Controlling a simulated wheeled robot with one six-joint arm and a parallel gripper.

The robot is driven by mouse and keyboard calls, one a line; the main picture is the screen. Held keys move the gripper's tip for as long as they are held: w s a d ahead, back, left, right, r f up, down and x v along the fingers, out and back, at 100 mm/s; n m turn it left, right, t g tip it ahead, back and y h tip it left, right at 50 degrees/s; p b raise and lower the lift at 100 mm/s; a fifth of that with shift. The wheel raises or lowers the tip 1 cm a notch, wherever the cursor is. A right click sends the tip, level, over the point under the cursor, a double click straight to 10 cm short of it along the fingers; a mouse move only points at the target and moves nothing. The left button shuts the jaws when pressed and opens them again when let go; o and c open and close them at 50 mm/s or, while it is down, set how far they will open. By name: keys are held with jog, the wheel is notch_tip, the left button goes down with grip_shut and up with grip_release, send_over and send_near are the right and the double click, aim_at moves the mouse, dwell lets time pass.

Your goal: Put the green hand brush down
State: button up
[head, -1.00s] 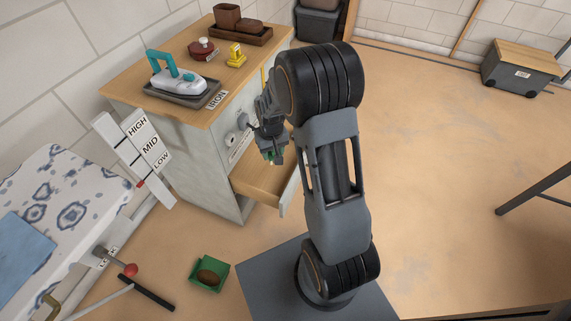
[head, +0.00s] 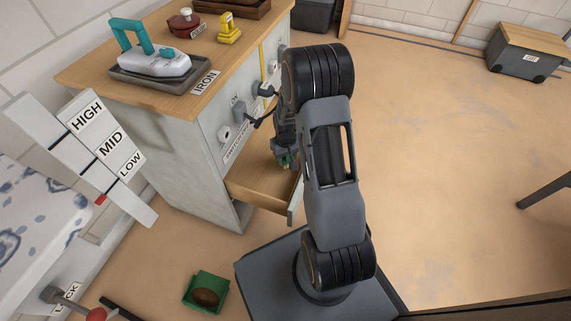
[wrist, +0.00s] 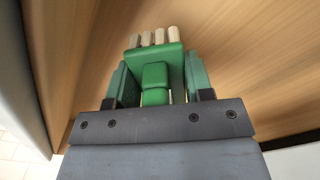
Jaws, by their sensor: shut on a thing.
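The green hand brush (wrist: 155,62) is between the two fingers of my gripper (wrist: 158,82) in the wrist view. Its green block and pale bristle tufts point away from my wrist. My gripper is shut on it. In the head view my gripper (head: 285,163) hangs over the open wooden drawer (head: 258,192) of the cabinet, and only a small bit of green shows there. Wooden boards fill the background behind the brush in the wrist view. I cannot tell whether the brush touches the drawer.
The cabinet top (head: 95,77) holds an iron (head: 152,60) on a grey tray, a red-brown lidded pot (head: 185,22) and a yellow item (head: 229,28). A lever panel (head: 95,145) stands at left. A green box (head: 206,292) with a brown thing sits on the floor.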

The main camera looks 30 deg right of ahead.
jog(key=shift+f+b, duration=0.7)
jog(key=shift+f, duration=1.05)
jog(key=shift+f, duration=0.1)
jog(key=o, duration=0.9)
jog(key=shift+c, duration=0.2)
notch_tip(320, 180, up, 12)
jog(key=p, duration=0.4)
jog(key=shift+s+p, duration=0.15)
jog(key=shift+p, duration=0.2)
notch_tip(320, 180, up, 12)
jog(key=t, duration=0.1)
send_over(286, 162)
jog(key=s+a, duration=0.4)
jog(key=s+a+r+t, duration=0.1)
jog(key=s+a+r, duration=0.3)
jog(key=s, duration=0.5)
notch_tip(286, 162, up, 2)
jog(key=shift+a+r, duration=0.1)
jog(key=shift+a, duration=0.25)
